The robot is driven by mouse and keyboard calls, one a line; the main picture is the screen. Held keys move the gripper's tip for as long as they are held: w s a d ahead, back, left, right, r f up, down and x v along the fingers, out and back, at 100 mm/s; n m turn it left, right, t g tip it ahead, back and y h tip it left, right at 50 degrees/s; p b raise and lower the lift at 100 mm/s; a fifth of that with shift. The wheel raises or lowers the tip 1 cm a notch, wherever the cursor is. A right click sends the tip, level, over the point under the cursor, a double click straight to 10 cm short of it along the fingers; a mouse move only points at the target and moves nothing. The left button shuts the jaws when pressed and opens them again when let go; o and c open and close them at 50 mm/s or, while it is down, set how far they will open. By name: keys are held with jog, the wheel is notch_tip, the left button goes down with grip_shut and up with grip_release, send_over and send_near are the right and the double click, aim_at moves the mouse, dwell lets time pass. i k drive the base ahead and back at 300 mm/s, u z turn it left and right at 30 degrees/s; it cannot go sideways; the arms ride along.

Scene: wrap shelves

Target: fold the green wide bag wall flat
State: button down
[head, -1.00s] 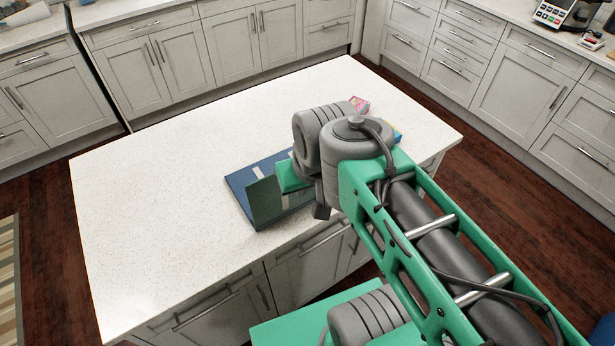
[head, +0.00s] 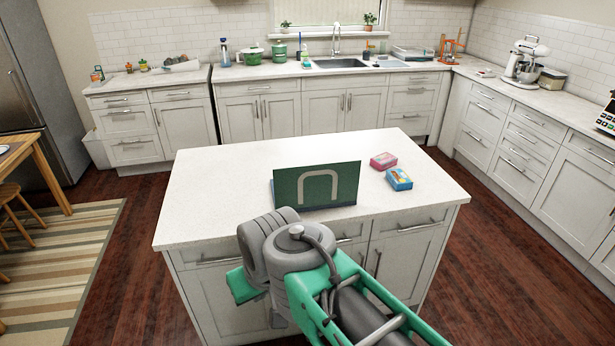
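The green wide bag wall (head: 285,190) stands up near the front edge of the white island top. It is a dark green panel with a grey arch-shaped handle (head: 318,176) on its face, which is turned towards me. A thin strip of blue shows at its left edge; the rest of the bag behind it is hidden. My arm's end is in front of the island, below and apart from the wall. My gripper's fingers are hidden behind my own wrist, so I cannot see whether they are open or shut.
A pink box (head: 383,161) and a blue-and-yellow box (head: 399,179) lie on the island top (head: 220,185) to the right of the bag wall. The left part of the top is clear. Wood floor surrounds the island, with cabinets behind and right.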

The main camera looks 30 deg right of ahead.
aim_at(320, 184)
jog(key=u, duration=0.2)
jog(key=i, duration=1.35)
jog(key=z, duration=0.9)
